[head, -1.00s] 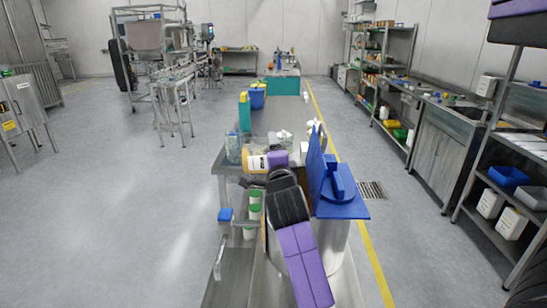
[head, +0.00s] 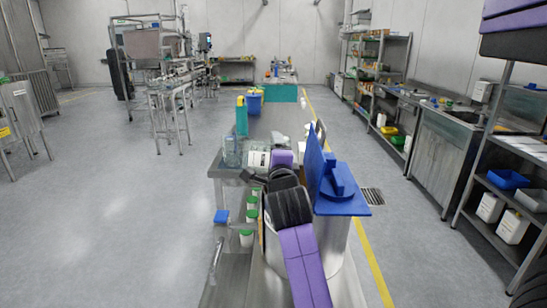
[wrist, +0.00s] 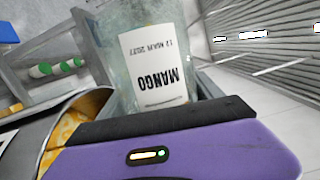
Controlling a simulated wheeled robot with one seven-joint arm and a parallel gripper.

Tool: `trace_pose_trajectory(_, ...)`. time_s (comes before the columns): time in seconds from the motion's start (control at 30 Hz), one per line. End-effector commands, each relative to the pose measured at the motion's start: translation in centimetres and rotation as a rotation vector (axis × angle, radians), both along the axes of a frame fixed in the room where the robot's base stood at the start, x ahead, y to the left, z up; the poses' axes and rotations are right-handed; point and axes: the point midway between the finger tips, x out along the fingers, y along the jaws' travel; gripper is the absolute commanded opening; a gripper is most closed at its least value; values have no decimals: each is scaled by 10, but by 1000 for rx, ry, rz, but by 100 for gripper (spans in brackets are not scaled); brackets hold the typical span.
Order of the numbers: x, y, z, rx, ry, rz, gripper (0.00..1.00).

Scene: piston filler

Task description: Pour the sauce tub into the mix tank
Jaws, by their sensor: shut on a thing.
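My gripper (wrist: 165,130) is shut on a clear sauce tub (wrist: 118,25) with a white MANGO label that appears upside down in the wrist view. The part of the tub I see looks clear, with no orange in it. In the head view the tub (head: 258,160) is just left of my purple gripper (head: 282,158). The mix tank (head: 334,242) is a steel cylinder with a blue lid raised beside it, partly hidden by my arm. In the wrist view a metal rim with orange inside, apparently the tank (wrist: 80,102), is at the lower left, close to my gripper.
Another clear container (head: 232,152) stands left of the tub on the steel table (head: 270,121). Several green-capped jars (head: 251,216) stand beside the tank, near a small blue block (head: 221,216). Shelves (head: 510,185) line the right.

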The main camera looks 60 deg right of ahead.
Motion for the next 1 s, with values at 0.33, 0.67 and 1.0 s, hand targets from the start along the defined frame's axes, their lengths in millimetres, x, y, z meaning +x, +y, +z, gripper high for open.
trace_pose_trajectory(0.33,-3,-1,-5,27,-66,1,2)
trace_pose_trajectory(0.67,-5,-2,-7,48,-117,0,2)
trace_pose_trajectory(1.0,-6,-2,-6,55,-133,0,2)
